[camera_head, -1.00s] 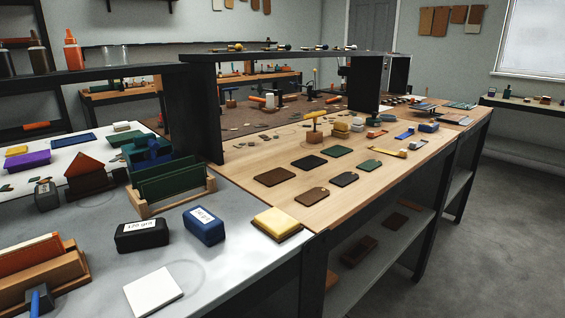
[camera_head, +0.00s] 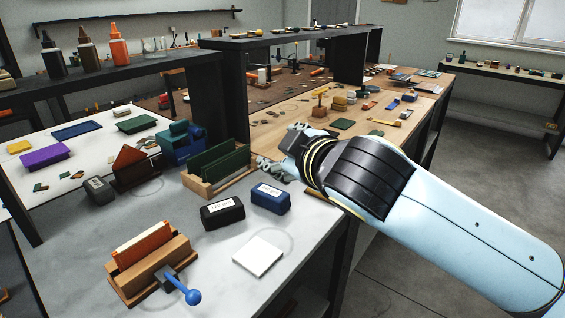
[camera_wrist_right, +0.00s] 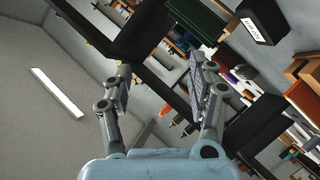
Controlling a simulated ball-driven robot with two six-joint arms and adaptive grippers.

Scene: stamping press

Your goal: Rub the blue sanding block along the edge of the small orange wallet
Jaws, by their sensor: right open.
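The blue sanding block (camera_head: 270,198) lies on the grey bench top, its white label facing up. The small orange wallet (camera_head: 143,246) stands on edge in a wooden clamp (camera_head: 178,252) with a blue ball-ended handle, at the front of the bench. My right gripper (camera_head: 277,152) is open and empty. It is behind the blue block in the picture, beside the rack of green pieces, and is partly hidden by my own wrist. In the right wrist view, its two fingers (camera_wrist_right: 163,90) are spread with nothing between them. My left gripper is not in view.
A black labelled block (camera_head: 222,212) lies just left of the blue one. A white square pad (camera_head: 258,256) lies in front. A wooden rack (camera_head: 207,187) holds green pieces behind. A dark shelf post (camera_head: 233,110) stands close to my right gripper.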

